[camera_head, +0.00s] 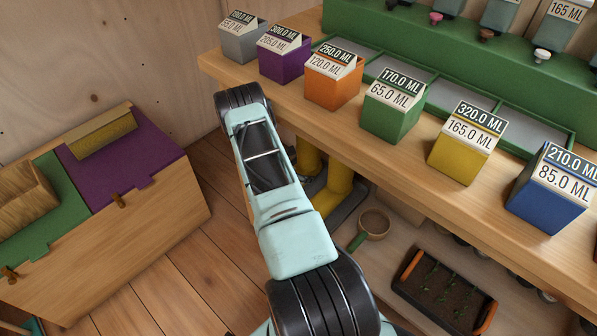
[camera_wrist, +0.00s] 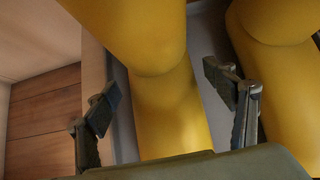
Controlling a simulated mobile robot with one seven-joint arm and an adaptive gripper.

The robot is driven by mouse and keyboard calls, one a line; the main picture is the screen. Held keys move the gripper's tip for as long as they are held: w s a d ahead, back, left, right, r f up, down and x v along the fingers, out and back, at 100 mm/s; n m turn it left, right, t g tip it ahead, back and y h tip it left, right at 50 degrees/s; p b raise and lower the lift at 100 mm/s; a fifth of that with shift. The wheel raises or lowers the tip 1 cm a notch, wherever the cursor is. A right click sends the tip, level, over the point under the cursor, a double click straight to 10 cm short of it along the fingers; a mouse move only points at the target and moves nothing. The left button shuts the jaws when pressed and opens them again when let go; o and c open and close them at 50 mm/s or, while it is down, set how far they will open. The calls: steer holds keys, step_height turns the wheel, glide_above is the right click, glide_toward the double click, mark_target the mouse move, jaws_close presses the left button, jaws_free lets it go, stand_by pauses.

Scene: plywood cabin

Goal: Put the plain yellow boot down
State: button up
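Two yellow boots stand side by side under the wooden counter in the head view, one nearer (camera_head: 334,190) and one farther back (camera_head: 308,156). Both look plain where they show; my arm and the counter hide parts of them. In the wrist view one yellow boot (camera_wrist: 160,85) rises between the fingers of my gripper (camera_wrist: 163,88). The fingers are spread, one on each side, with a narrow gap to the boot. The other boot (camera_wrist: 275,75) is just right of the right finger. My gripper's fingers are hidden in the head view.
The boots stand on a grey tray (camera_head: 350,206). A pot with a green handle (camera_head: 374,224) and a planter with seedlings (camera_head: 440,292) are nearby. Colored labelled boxes line the counter (camera_head: 405,158). A wooden chest (camera_head: 130,235) stands left; open floor (camera_head: 190,275) lies between.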

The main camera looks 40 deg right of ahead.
steer(key=shift+r, duration=0.15)
steer(key=p+v, duration=0.3)
steer(key=v, duration=0.9)
stand_by(0.3)
